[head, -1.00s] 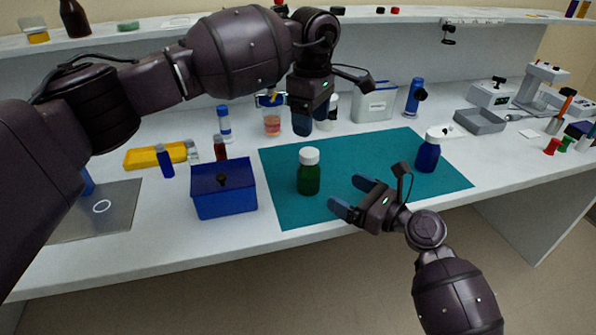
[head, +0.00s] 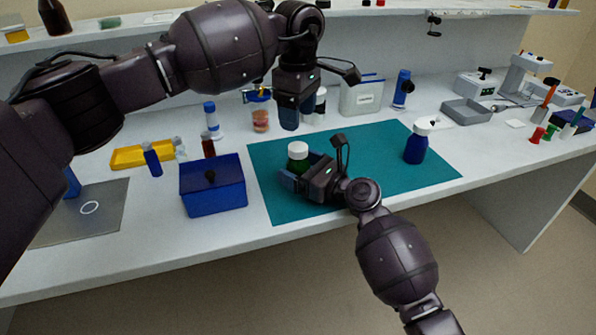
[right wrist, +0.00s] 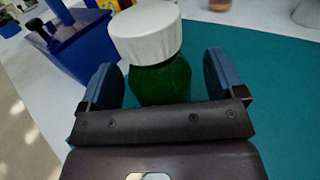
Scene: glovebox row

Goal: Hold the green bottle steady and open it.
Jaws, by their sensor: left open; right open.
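The green bottle with a white cap (head: 298,152) stands upright on the teal mat (head: 375,150). My right gripper (head: 300,172) is open, low at the bottle, and hides part of its body in the head view. In the right wrist view the green bottle (right wrist: 160,75) stands between the two open blue fingers (right wrist: 163,78), with visible gaps on both sides. Its cap rises above the fingers. My left gripper (head: 289,115) points down above the back edge of the mat, behind the bottle and apart from it. Its fingers overlap in the view.
A blue bottle with a white cap (head: 416,143) stands on the mat's right part. A blue box (head: 213,187) with a dark knob stands just left of the mat. A yellow tray (head: 142,155) and small bottles are farther left. The mat between the bottles is mostly clear.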

